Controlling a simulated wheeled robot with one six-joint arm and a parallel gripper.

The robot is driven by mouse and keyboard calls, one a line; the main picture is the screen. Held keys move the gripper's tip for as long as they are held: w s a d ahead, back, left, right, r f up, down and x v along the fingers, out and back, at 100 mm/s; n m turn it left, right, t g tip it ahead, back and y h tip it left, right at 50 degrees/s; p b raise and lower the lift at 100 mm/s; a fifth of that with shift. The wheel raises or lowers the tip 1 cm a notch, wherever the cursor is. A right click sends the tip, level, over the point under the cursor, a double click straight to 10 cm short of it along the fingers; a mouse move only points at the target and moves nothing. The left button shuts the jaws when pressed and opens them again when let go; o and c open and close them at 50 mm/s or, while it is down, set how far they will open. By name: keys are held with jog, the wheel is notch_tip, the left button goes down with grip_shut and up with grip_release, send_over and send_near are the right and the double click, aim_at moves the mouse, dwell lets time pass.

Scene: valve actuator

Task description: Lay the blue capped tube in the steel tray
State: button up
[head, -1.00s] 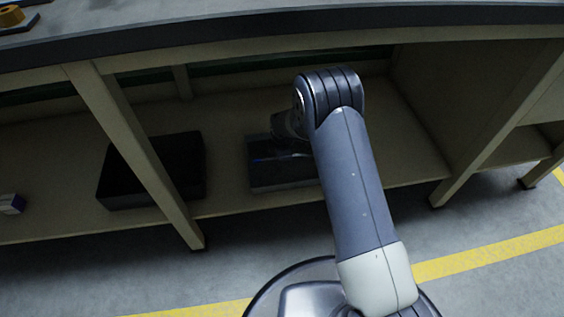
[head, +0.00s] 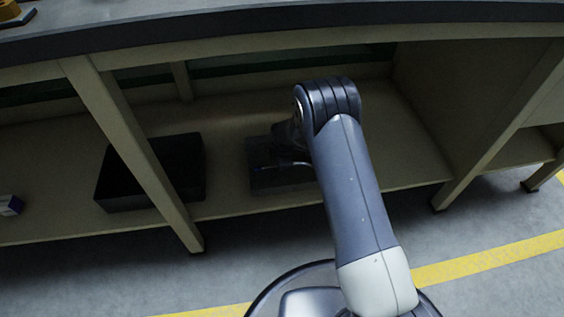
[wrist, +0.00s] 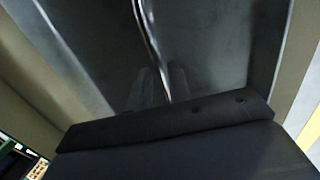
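The steel tray (head: 285,181) sits on the lower shelf under the bench, partly hidden by my arm in the head view. Its dark inner floor and walls fill much of the wrist view (wrist: 215,45). The blue capped tube (wrist: 148,35) shows in the wrist view as a thin shiny strip running between my fingers and out past their tips. A faint bluish end of it shows over the tray in the head view. My gripper (wrist: 162,80) is shut on the tube, low over the tray. Whether the tube touches the tray floor is too dark to tell.
A black bin (head: 185,180) stands on the shelf to the left, behind a slanting bench leg (head: 130,150). The bench top overhangs the shelf. The shelf right of the tray is clear.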

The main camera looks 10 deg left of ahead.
jog(key=p+v, duration=0.4)
jog(key=v, duration=0.8)
jog(key=shift+p, duration=0.35)
jog(key=b+x, duration=0.5)
jog(key=x, duration=0.7)
jog(key=shift+f, duration=0.3)
notch_tip(320, 180, up, 4)
jog(key=shift+r+p, duration=0.1)
jog(key=shift+p, duration=0.9)
jog(key=shift+r, duration=0.5)
jog(key=shift+f, duration=0.1)
